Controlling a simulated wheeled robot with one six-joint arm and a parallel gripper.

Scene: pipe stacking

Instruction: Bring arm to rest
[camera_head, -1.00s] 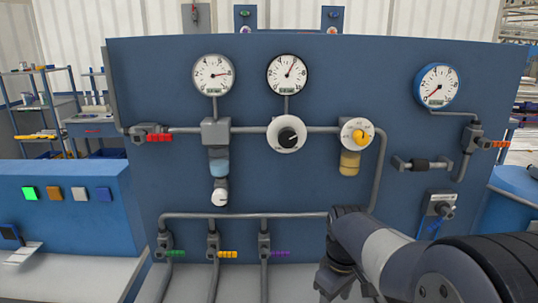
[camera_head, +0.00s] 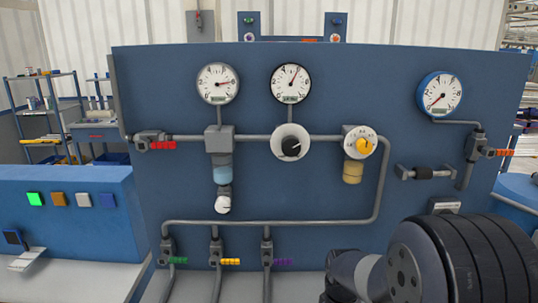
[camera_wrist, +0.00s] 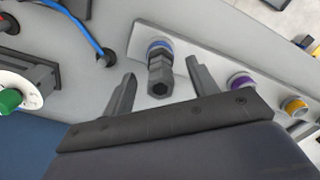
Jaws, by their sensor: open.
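My gripper (camera_wrist: 160,68) shows in the wrist view with its two dark fingers spread apart. A dark hexagonal pipe fitting (camera_wrist: 160,75) with a blue ring stands on a pale plate (camera_wrist: 215,65); in the picture it appears between the fingers, with gaps on both sides. I cannot tell how far the fingertips are from it. In the head view my arm (camera_head: 410,270) fills the lower right corner, with a large dark ribbed joint in front. The gripper itself is not visible there.
A blue panel (camera_head: 130,90) with gauges, pipes and valves stands upright ahead. Purple (camera_wrist: 242,82) and yellow (camera_wrist: 293,105) ringed fittings sit along the plate. A blue hose (camera_wrist: 78,28) and a green knob (camera_wrist: 10,100) lie left. A lower blue console (camera_head: 60,220) stands left.

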